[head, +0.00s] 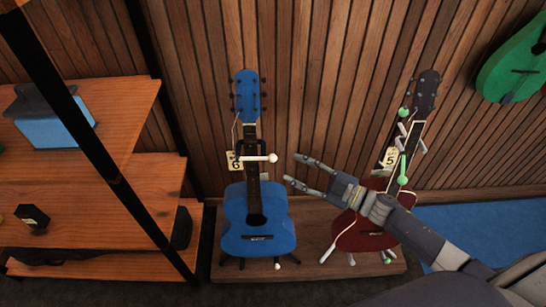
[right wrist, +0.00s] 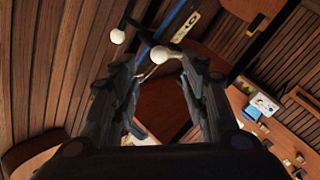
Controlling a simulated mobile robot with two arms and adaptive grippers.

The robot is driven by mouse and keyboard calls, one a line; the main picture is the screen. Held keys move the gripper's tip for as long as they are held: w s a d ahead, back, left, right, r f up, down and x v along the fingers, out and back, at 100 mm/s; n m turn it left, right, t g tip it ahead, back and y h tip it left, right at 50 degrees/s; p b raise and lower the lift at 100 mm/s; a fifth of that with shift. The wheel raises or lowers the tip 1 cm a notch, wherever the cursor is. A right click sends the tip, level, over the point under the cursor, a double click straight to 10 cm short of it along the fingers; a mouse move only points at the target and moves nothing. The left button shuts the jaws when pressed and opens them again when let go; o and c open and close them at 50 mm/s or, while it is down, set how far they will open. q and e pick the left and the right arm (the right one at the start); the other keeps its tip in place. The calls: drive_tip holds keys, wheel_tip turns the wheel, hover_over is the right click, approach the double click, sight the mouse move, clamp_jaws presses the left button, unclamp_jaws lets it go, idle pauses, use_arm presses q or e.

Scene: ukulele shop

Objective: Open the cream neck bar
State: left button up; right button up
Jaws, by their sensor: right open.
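The cream neck bar (head: 258,158) lies roughly level across the neck of the blue ukulele (head: 258,225), with a round cream knob at its right end. The ukulele stands upright on a stand, with a tag marked 6 (head: 234,161) beside its neck. My right gripper (head: 292,169) is open and empty, its fingers pointing left towards the knob, just right of it in the picture. In the right wrist view, a cream knob (right wrist: 159,54) shows between the fingertips (right wrist: 158,70), and another cream knob (right wrist: 117,36) is further left. Contact is not visible. My left gripper is out of view.
A red ukulele (head: 362,232) with green-knobbed bars and a tag marked 5 (head: 390,156) stands behind my right arm. A wooden shelf (head: 110,205) with a dark post is at left. A green ukulele (head: 512,65) hangs on the slatted wall. Both stands share a low wooden platform (head: 318,266).

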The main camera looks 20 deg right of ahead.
sight(273, 157)
drive_tip(key=x, duration=0.9)
drive_tip(key=shift+p, duration=0.35)
drive_tip(key=shift+s+d, duration=0.1)
drive_tip(key=c, duration=0.8)
clamp_jaws()
